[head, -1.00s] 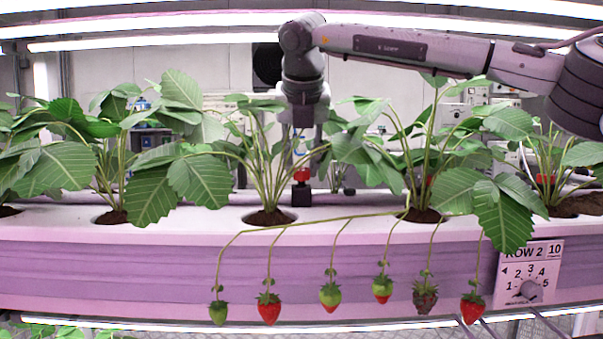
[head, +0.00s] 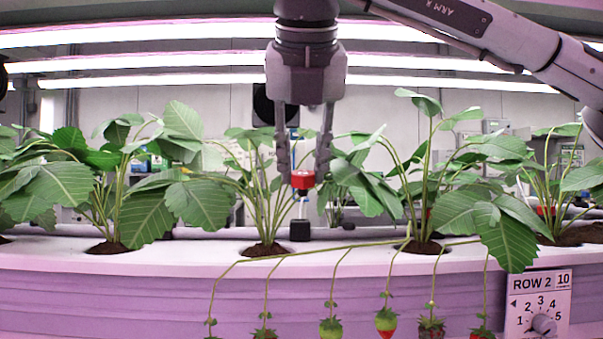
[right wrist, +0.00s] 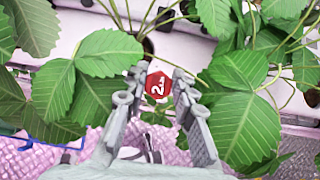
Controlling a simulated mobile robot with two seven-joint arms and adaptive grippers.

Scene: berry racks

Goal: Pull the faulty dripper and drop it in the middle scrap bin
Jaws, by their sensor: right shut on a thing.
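A dripper with a red cap (head: 303,181) and a pale stem stands above a small black block (head: 300,231) on the white planter top. The stem's lower end is close over the block; I cannot tell whether it is clear of it. My right gripper (head: 304,174) points down with its two fingers closed on the cap's sides. In the right wrist view the red six-sided cap (right wrist: 158,85), marked with a white 2 and smaller print, sits between the fingertips (right wrist: 155,82). My left gripper is not in view. No scrap bin shows.
Leafy strawberry plants stand either side, with leaves (head: 365,185) close to the right finger. Stalks with berries (head: 331,327) hang over the front of the planter (head: 160,262). A ROW 2 sign with a dial (head: 539,304) is at the lower right. Another red cap (head: 546,211) shows at right.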

